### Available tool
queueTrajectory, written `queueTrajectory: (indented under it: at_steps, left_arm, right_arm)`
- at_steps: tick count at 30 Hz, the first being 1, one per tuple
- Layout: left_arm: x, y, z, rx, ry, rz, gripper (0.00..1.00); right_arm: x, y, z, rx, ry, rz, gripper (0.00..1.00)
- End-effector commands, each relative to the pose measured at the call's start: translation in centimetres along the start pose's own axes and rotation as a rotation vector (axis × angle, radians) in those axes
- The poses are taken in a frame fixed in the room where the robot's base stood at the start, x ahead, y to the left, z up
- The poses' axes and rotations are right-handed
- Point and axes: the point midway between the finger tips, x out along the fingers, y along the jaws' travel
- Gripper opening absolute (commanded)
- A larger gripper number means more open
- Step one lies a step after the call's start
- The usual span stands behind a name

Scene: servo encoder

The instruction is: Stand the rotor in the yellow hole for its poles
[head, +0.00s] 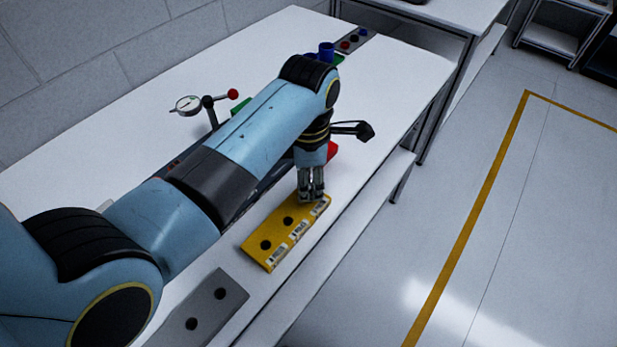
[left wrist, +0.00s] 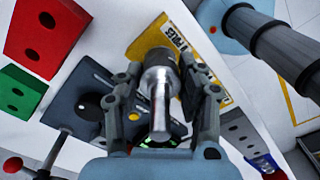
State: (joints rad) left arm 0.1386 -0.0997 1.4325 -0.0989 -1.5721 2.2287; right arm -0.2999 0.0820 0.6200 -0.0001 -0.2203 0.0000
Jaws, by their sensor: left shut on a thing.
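The yellow block (head: 268,226) lies near the table's front edge, with two dark holes showing and white labels along its front side. My left gripper (head: 311,196) is over its far-right end, pointing down, and hides that part of the block. In the left wrist view, my left gripper (left wrist: 162,112) is shut on the rotor (left wrist: 158,83), a silver metal cylinder with a thinner shaft towards the camera. The yellow block (left wrist: 148,38) shows behind the rotor, with part of a label reading like "POLES". The rotor's lower end and any hole under it are hidden.
A grey block with holes (head: 200,315) lies nearer me on the table. A dial gauge (head: 188,105) and a red-knobbed lever (head: 232,94) stand behind my arm. A blue cup (head: 326,52) is farther back.

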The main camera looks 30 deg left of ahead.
Motion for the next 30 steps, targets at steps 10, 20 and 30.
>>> queueTrajectory:
  at_steps: [10, 20, 30]
  left_arm:
    - [0.7, 0.1, 0.1, 0.000, -0.001, 0.002, 0.00]
    - [1.5, 0.1, 0.0, 0.000, -0.001, 0.001, 0.00]
    - [1.5, 0.1, 0.0, 0.000, -0.001, 0.001, 0.54]
  right_arm:
    - [0.3, 0.0, 0.1, 0.000, 0.000, 0.000, 0.45]
    - [0.6, -0.1, 0.1, 0.000, 0.000, 0.000, 0.45]
    - [0.5, -0.4, 0.1, 0.002, 0.000, -0.004, 0.45]
